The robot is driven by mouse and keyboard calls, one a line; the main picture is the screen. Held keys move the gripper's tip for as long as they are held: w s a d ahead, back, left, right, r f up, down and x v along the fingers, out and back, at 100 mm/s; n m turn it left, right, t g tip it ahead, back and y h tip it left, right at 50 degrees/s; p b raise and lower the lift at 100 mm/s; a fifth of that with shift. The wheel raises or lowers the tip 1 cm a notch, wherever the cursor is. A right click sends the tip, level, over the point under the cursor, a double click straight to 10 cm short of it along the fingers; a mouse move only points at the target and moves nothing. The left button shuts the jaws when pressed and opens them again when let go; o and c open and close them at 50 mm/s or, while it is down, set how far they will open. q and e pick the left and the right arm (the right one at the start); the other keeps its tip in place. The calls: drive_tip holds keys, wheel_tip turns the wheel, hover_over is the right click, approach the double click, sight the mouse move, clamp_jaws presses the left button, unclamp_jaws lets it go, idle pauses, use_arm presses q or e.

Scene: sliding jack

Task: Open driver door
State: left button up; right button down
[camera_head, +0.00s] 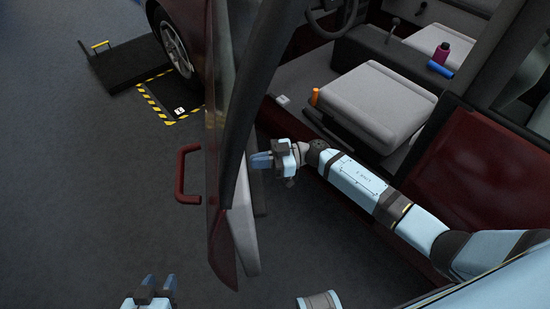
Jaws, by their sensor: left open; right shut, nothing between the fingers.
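The dark red driver door (218,240) stands swung out from the car, seen nearly edge-on, with the doorway open to its right. Its red handle (186,175) sticks out on the outer side, to the left. My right gripper (258,160) is shut and empty, at the inner side of the door. I cannot tell whether its tips touch the door panel. My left gripper (158,284) is open and empty at the bottom edge, in front of and left of the door, clear of the handle.
Inside the car are a grey seat (372,105), an orange cylinder (314,97), a magenta bottle (441,52) and a blue cylinder (439,69). A yellow-black marked floor pad (182,108) and a dark ramp (135,70) lie by the wheel (174,48). The floor at left is clear.

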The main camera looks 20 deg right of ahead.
drive_tip(key=shift+w+a, duration=0.1)
drive_tip(key=shift+a, duration=0.35)
use_arm(q)
drive_tip(key=shift+r, duration=0.1)
